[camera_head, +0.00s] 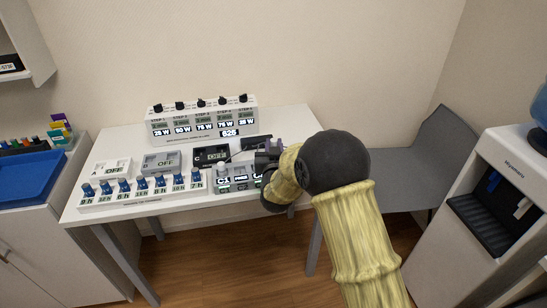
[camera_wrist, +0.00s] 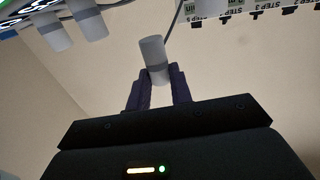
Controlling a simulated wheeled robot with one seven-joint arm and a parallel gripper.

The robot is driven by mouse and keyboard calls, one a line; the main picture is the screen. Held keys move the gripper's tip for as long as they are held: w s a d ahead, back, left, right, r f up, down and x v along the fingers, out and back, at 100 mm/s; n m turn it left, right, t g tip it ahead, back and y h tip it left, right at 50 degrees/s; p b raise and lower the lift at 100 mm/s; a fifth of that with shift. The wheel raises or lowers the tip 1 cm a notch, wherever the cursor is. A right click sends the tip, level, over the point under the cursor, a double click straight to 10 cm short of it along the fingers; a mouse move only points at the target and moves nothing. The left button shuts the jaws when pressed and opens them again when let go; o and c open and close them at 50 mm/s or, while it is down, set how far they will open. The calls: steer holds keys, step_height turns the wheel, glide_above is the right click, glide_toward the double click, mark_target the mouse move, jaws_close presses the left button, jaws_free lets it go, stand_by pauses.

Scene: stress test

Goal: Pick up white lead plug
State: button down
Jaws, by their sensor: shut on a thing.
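My gripper (camera_wrist: 157,82) is shut on a white-and-grey cylindrical lead plug (camera_wrist: 153,52) in the wrist view. The plug sticks out beyond the dark purple fingers, and a thin grey cable rises beside its far end. In the head view my gripper (camera_head: 266,158) is at the right part of the white table, over the grey device. The held plug is hard to make out there. Two more white-and-grey plugs (camera_wrist: 88,22) (camera_wrist: 56,34) show at the upper left of the wrist view, apart from my fingers.
The white table (camera_head: 295,128) carries a stepped panel with knobs (camera_head: 203,119), a row of blue-topped vials (camera_head: 142,190), a dark box (camera_head: 211,154) and a grey device (camera_head: 237,181). A grey chair (camera_head: 437,150) and a water dispenser (camera_head: 481,205) stand to the right.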

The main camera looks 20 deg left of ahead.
steer(key=shift+r, duration=1.85)
